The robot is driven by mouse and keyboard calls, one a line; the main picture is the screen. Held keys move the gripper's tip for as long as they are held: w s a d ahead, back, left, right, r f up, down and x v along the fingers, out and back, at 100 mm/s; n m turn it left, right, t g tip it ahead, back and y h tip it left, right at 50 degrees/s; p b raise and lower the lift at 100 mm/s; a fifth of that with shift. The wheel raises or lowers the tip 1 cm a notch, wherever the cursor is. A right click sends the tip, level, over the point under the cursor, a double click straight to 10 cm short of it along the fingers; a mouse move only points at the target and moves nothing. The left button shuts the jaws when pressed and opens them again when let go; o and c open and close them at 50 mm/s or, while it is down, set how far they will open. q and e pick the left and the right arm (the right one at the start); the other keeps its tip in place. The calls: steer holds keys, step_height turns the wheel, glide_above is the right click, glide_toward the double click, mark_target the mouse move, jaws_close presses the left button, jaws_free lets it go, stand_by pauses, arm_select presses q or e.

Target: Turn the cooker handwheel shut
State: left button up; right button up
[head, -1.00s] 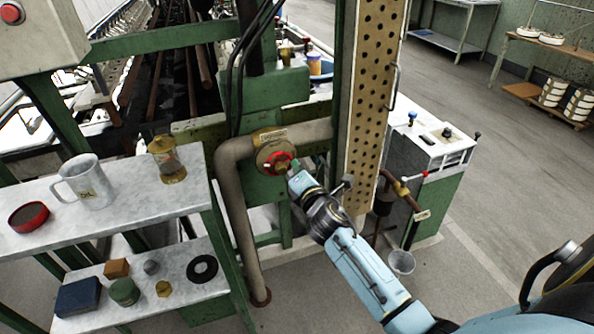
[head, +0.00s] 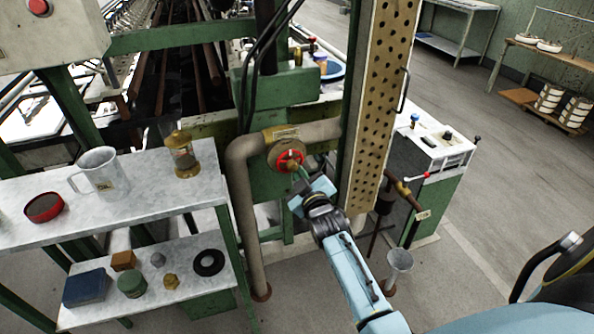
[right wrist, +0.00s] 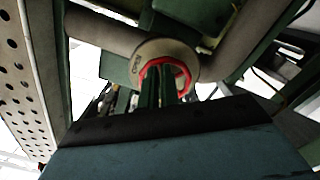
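The cooker handwheel (head: 290,158) is a small red wheel on a round tan flange at the bend of a thick grey-brown pipe (head: 243,200). My right gripper (head: 295,166) reaches it from the lower right, its fingertips over the wheel's middle. In the right wrist view, the two dark green fingers (right wrist: 159,88) stand close together, with a narrow gap, in front of the wheel. The red rim (right wrist: 182,72) shows around them. They look closed on the wheel's middle part; the exact contact is hidden. My left gripper is out of view.
A perforated tan panel (head: 377,110) stands just right of the wheel. A marble-topped shelf (head: 140,205) with a mug and lantern-like jar is at left.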

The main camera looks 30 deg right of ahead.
steer(key=shift+o, duration=1.2)
steer(key=shift+w+a+r+t, duration=0.2)
steer(key=shift+a+r, duration=0.15)
steer(key=shift+r, duration=0.15)
steer(key=shift+w+a+r+t, duration=0.1)
steer(key=shift+a+r+t, duration=0.15)
steer(key=shift+r, duration=0.2)
steer(key=shift+o, duration=1.1)
steer(key=shift+a+r, duration=0.1)
steer(key=shift+o, duration=0.3)
steer(key=shift+s+a+r, duration=0.1)
steer(key=shift+a, duration=0.35)
steer(key=shift+d, duration=0.25)
steer(key=p, duration=0.5)
glide_toward(290, 168)
steer(key=w+d, duration=0.1)
steer(key=w, duration=0.1)
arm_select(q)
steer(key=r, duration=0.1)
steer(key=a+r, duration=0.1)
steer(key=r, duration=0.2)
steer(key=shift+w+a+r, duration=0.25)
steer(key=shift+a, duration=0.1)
arm_select(e)
steer(key=shift+d, duration=0.2)
